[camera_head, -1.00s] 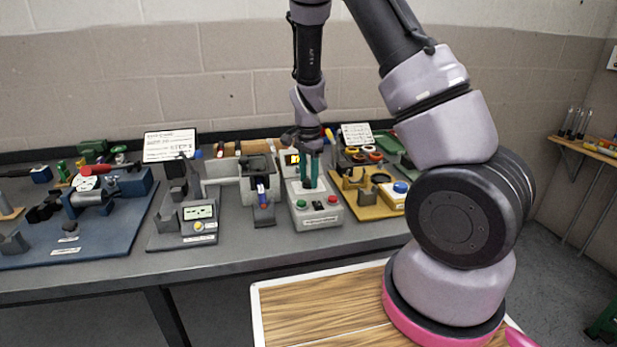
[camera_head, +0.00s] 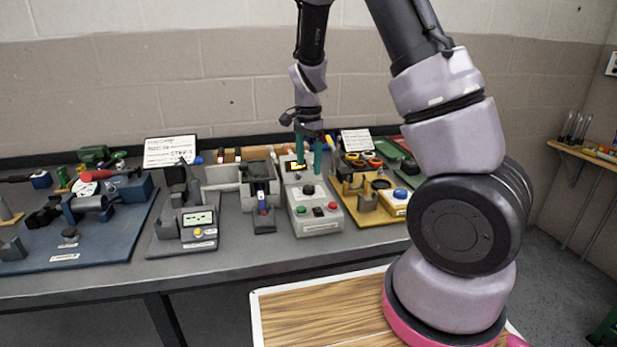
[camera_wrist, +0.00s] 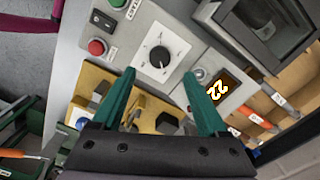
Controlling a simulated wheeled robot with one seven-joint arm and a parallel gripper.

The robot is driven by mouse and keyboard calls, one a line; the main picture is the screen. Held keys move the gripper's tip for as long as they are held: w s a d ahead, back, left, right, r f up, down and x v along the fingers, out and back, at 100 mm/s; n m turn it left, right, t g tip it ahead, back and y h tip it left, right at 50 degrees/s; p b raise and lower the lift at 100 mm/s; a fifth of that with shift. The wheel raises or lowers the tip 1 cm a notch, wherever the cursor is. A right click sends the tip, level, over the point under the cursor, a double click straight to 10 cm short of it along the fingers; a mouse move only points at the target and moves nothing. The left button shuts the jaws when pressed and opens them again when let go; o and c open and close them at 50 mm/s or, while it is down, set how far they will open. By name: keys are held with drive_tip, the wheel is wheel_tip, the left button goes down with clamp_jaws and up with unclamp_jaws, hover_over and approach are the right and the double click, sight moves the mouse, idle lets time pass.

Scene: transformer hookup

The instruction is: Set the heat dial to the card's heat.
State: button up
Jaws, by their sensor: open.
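The heat dial (camera_wrist: 159,56) is a dark round knob on a white square plate with tick marks, in the wrist view. It also shows in the head view (camera_head: 308,189) on top of the grey control box (camera_head: 318,225). A display (camera_wrist: 216,90) beside it reads 22 in yellow. My gripper (camera_head: 309,158) has green fingers spread apart and empty, above and behind the dial. In the wrist view my gripper (camera_wrist: 158,82) has its fingertips apart on the dial's near side, not touching it. White cards (camera_head: 170,150) stand at the back; their writing is too small to read.
The box has a green button (camera_head: 300,210), a red button (camera_head: 333,206) and a black switch (camera_head: 318,211). A yellow fixture (camera_head: 378,210) stands to its right, a dark clamp fixture (camera_head: 262,190) to its left. The bench front strip is clear.

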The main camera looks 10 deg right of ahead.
drive_tip(key=shift+r, duration=2)
drive_tip(key=s+d+r+n+t+y, duration=0.1)
drive_tip(key=s+d+r+n+t, duration=0.2)
drive_tip(key=s+r, duration=0.8)
drive_tip(key=s+d+r+n+t+y, duration=0.1)
drive_tip(key=s+d+r+n+t, duration=0.2)
drive_tip(key=s+r, duration=0.8)
drive_tip(key=shift+s+r+n+t, duration=0.4)
drive_tip(key=shift+n+t, duration=0.2)
drive_tip(key=shift+n, duration=0.6)
